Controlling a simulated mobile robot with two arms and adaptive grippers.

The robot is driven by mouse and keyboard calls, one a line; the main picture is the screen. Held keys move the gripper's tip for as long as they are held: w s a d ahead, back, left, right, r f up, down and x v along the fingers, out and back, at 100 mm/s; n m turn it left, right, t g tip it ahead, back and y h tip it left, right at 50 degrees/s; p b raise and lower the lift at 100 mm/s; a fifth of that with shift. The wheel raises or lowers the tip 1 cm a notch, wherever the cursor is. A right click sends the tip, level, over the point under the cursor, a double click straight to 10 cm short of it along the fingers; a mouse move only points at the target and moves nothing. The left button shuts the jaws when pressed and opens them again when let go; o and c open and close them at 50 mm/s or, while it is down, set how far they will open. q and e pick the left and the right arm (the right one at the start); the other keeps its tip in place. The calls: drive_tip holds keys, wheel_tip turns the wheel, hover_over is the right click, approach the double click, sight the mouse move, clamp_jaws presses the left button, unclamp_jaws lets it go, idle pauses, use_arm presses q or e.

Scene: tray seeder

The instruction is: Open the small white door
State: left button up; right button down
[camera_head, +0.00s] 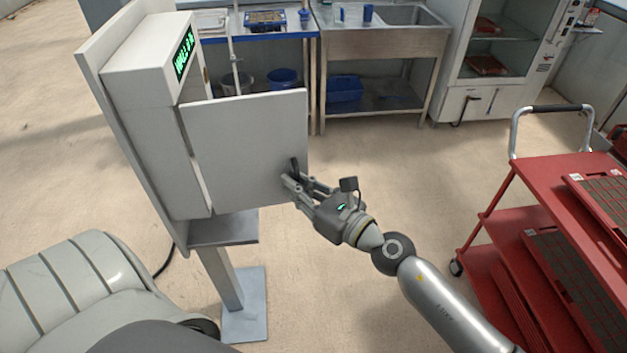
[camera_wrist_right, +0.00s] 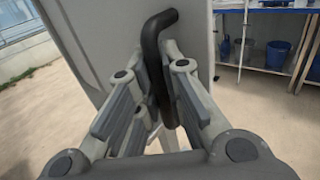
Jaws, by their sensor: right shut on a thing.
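The small white door (camera_head: 245,150) stands ajar from the white cabinet (camera_head: 145,120), swung out toward the right, with a gap showing along its left edge. A black handle (camera_head: 294,168) sits near the door's right edge. My right gripper (camera_head: 290,182) is shut on this handle. In the right wrist view the curved black handle (camera_wrist_right: 160,60) stands between the fingers of my right gripper (camera_wrist_right: 162,100), in front of the door (camera_wrist_right: 100,40). The inside of the cabinet is hidden behind the door. My left gripper is not in view.
The cabinet stands on a post with a grey base plate (camera_head: 245,310). A red cart (camera_head: 560,170) with trays is at the right. A steel sink table (camera_head: 385,42) and a glass-fronted cabinet (camera_head: 490,60) are at the back. The floor between is clear.

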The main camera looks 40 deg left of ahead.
drive_tip(key=shift+d, duration=0.2)
idle(0.4)
drive_tip(key=c, duration=1.8)
unclamp_jaws()
drive_tip(key=shift+d, duration=0.1)
drive_tip(key=shift+s, duration=0.1)
drive_tip(key=d, duration=0.4)
drive_tip(key=s+d, duration=0.1)
drive_tip(key=d, duration=0.7)
drive_tip(key=shift+s, duration=0.15)
